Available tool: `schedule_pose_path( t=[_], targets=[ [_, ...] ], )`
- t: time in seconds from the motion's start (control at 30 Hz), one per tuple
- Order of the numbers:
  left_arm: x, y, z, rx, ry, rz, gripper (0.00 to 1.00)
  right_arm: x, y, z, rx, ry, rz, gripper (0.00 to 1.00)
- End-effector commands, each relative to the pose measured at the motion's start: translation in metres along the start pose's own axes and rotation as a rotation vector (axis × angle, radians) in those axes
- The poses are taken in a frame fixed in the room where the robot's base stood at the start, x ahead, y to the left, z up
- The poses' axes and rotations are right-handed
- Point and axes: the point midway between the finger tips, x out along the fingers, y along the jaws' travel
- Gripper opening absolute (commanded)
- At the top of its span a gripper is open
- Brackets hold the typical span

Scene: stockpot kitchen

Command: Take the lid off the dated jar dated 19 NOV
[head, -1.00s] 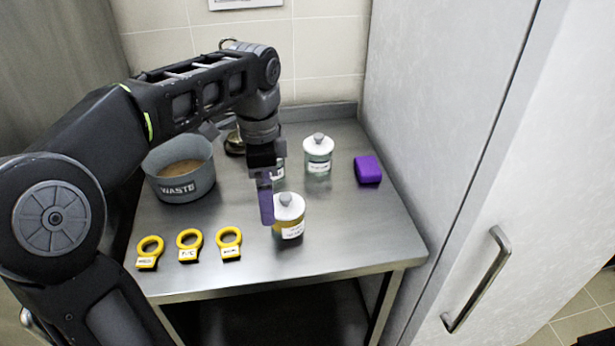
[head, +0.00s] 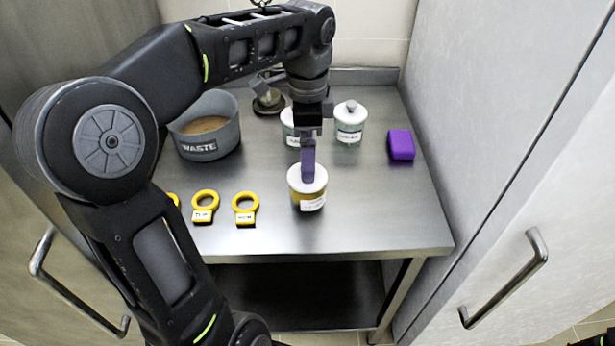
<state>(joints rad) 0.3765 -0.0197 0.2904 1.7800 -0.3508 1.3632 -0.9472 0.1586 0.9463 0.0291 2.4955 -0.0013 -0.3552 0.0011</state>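Three jars with white lids stand on the steel table. The front jar (head: 311,203) has yellowish contents and a white label; another jar (head: 350,130) stands at the back right, and a third jar (head: 289,130) is partly hidden behind my gripper. The labels are too small to read, so I cannot tell which says 19 NOV. My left gripper (head: 308,176) points down at the middle of the front jar's lid (head: 295,183). Its purple finger hides the lid's knob, so I cannot tell whether it grips it. The lid sits on the jar. My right gripper is not in view.
A grey WASTE pot (head: 208,147) stands at the left. Yellow ring tags (head: 245,204) lie along the front left. A purple block (head: 401,145) lies at the right and a small metal item (head: 268,103) at the back. Cabinets flank the table; the front right surface is clear.

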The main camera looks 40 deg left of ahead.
Motion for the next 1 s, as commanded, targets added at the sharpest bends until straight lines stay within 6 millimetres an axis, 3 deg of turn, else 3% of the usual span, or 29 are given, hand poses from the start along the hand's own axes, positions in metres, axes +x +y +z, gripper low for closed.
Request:
schedule_pose_path(
  t=[0.27, 0.63, 1.0],
  targets=[
    [0.003, 0.0, 0.0, 0.0, 0.0, 0.0, 1.0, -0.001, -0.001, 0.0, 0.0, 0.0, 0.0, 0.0],
    [0.049, 0.002, 0.0, 0.001, -0.001, 0.001, 1.0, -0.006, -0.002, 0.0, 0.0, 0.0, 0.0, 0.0],
    [0.051, 0.002, 0.0, 0.0, 0.0, -0.001, 1.0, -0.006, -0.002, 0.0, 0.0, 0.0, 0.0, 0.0]
  ],
)
